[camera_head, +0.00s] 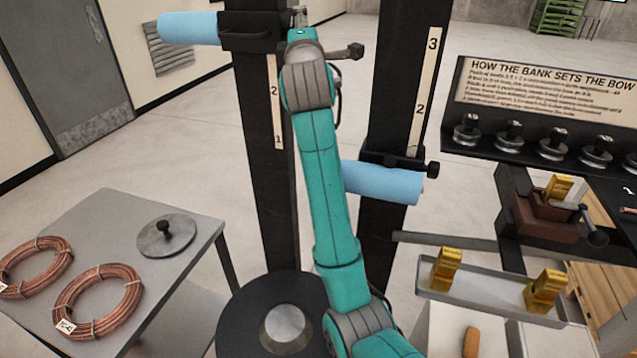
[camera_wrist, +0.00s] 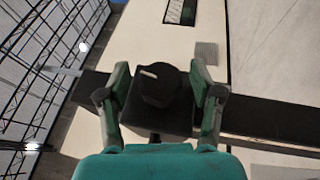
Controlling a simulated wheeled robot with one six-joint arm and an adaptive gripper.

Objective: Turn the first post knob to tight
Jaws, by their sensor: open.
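The first post (camera_head: 265,180), the left dark one with a number scale, carries a black clamp carriage (camera_head: 247,38) near the top of the picture. A round black knob (camera_wrist: 160,86) with a short white mark shows in the wrist view. The mark lies toward the knob's upper left there. My gripper (camera_wrist: 159,72) is open, with one finger on each side of the knob and visible gaps to it. In the head view my teal arm rises in front of the posts and its wrist end is beside the first post's carriage. The knob cannot be made out clearly there.
A blue roller (camera_head: 188,28) juts left from the first carriage. The second post (camera_head: 398,110) stands right, with a blue roller (camera_head: 382,183) and black knob (camera_head: 433,169). Copper coils (camera_head: 98,302) lie on a grey table (camera_head: 190,262). A tray (camera_head: 492,290) holds yellow blocks.

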